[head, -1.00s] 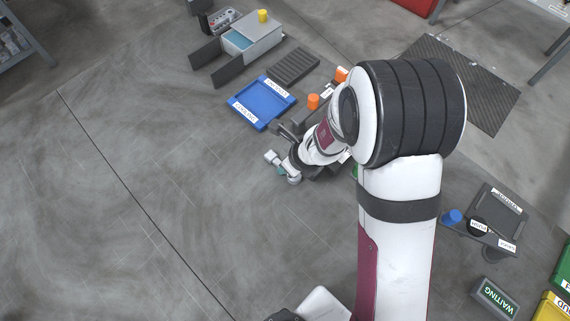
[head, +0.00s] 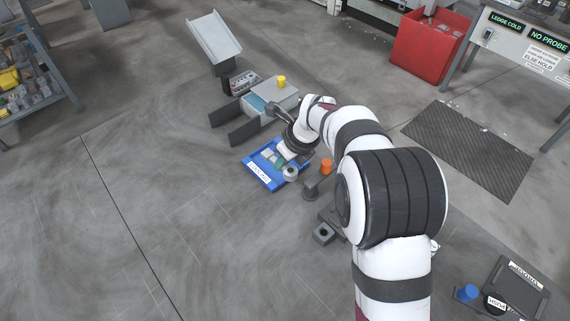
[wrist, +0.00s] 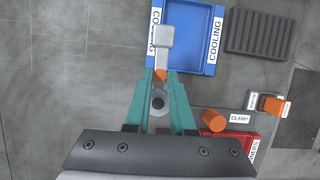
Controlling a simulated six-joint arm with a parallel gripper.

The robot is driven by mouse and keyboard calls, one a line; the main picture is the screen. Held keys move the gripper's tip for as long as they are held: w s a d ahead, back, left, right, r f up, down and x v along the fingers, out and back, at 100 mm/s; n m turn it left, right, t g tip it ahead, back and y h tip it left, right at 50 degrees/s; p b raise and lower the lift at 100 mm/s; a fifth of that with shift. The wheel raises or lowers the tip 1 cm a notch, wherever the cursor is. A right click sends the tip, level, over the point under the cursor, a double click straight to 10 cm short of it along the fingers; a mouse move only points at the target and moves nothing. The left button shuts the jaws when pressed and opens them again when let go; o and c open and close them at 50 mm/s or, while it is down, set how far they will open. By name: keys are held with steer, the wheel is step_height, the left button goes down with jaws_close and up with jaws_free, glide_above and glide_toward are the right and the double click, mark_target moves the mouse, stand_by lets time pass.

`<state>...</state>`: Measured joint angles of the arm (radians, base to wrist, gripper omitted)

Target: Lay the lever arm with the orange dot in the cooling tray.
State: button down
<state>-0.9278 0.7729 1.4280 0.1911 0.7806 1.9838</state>
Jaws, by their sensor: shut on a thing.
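In the head view the gripper (head: 279,161) and lever arm (head: 268,154) appear over the tray (head: 277,186). The height above the tray floor is unclear. No other part shows in the tray.
An orange cylinder (wrist: 213,121) stands near the clamp label, with a red bin (wrist: 215,146) close by. A grey box with a yellow cylinder (head: 281,82) stands behind the tray. Open floor lies left.

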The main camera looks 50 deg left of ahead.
steer(key=w+a+f, duration=0.2)
steer(key=w+a, duration=0.2)
steer(key=a, duration=0.3)
steer(key=f, duration=0.7)
steer(key=shift+w+a+f, duration=0.1)
steer(key=shift+w+f, duration=0.1)
steer(key=c, duration=0.8)
jaws_free()
steer(key=shift+f, duration=0.1)
steer(key=shift+o, duration=0.2)
